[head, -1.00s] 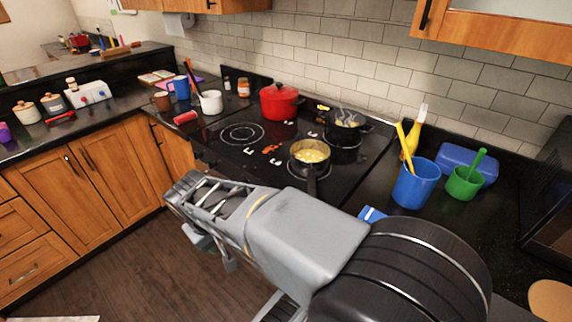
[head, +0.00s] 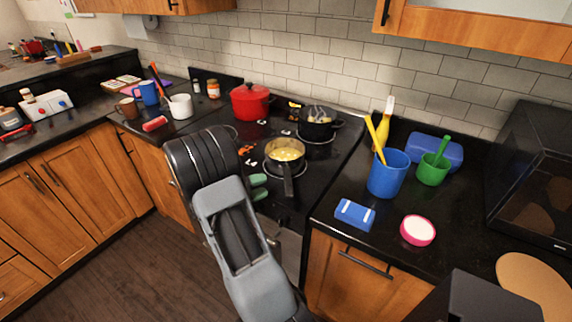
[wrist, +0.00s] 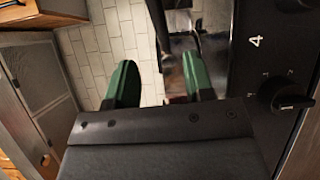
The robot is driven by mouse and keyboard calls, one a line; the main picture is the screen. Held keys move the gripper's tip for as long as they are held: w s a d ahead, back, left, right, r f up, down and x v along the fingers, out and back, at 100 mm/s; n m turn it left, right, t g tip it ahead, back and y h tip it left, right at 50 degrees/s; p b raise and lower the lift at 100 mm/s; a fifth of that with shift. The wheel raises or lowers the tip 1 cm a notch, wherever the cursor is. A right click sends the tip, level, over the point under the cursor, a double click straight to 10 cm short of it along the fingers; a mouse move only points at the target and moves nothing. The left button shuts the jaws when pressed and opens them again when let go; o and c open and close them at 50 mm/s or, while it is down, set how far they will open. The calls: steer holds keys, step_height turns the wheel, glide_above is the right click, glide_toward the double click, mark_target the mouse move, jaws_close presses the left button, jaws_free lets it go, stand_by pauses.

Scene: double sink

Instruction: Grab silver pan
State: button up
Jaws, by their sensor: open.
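The silver pan (head: 285,148) with yellow food in it sits on the front right burner of the black stove. Its dark handle (head: 288,186) points toward the stove's front edge. My gripper (head: 260,187) is open and empty, with green fingertips just left of the handle in the head view. In the wrist view my gripper (wrist: 160,82) shows its two green fingers apart. A dark bar and a shiny grey surface show beyond and between them; I cannot tell for sure whether these are the pan.
A red pot (head: 249,102) and a black pot (head: 318,122) stand at the back of the stove. Right of it are a blue cup (head: 388,174), a green cup (head: 433,170), a blue sponge (head: 354,214) and a pink-rimmed round item (head: 418,230). A stove knob (wrist: 292,98) shows close by.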

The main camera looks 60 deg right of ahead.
mark_target(288, 175)
steer(key=shift+p+x, duration=1.4)
steer(key=shift+x, duration=3.6)
jaws_close()
